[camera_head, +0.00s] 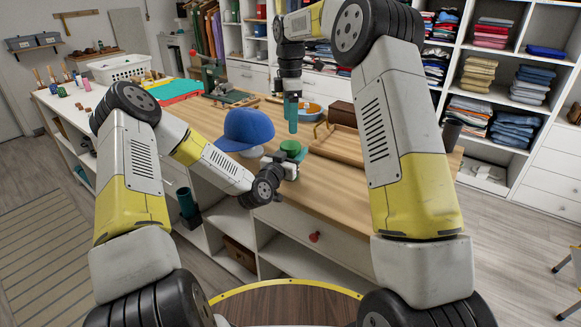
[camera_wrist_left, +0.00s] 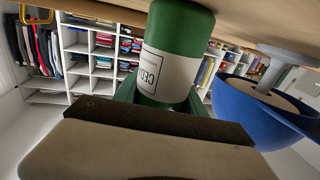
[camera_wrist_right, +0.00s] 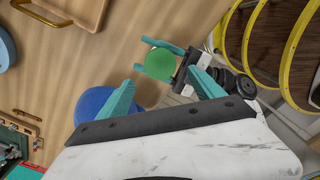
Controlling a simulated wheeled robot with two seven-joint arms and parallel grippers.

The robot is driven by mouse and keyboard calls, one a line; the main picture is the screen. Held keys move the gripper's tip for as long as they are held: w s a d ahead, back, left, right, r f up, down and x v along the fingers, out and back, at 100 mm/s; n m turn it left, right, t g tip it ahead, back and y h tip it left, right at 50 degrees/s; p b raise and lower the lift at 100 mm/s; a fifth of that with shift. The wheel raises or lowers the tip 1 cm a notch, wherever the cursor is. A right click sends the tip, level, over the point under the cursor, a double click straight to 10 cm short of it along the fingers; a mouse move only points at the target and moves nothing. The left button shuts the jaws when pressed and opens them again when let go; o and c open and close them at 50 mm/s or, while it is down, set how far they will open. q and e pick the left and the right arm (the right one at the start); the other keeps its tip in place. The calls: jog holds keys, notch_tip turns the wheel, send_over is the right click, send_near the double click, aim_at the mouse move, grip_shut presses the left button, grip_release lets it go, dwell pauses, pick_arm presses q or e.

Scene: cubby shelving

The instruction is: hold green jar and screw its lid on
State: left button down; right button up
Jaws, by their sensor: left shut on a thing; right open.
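The green jar (camera_wrist_left: 175,28) has a white label, partly readable, and sits between the fingers of my left gripper (camera_wrist_left: 160,98), which is shut on it. In the head view the jar's round green top (camera_head: 291,147) shows above my left gripper (camera_head: 288,160) at the table's front edge. In the right wrist view the same green disc (camera_wrist_right: 160,64) lies between the left gripper's teal fingers. I cannot tell whether this disc is a lid or the jar's own top. My right gripper (camera_wrist_right: 161,76) is open and empty, facing the disc from above; its teal fingers (camera_head: 292,115) show in the head view.
A blue cap (camera_head: 247,128) on a stand is close left of the jar.

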aim_at(291, 145)
jog(key=shift+f, duration=4)
jog(key=shift+c, duration=0.3)
jog(key=c, duration=1.4)
jog(key=m, duration=0.4)
jog(key=shift+m, duration=0.3)
jog(key=m, duration=1.7)
jog(key=o, duration=1.5)
jog(key=shift+o, duration=0.2)
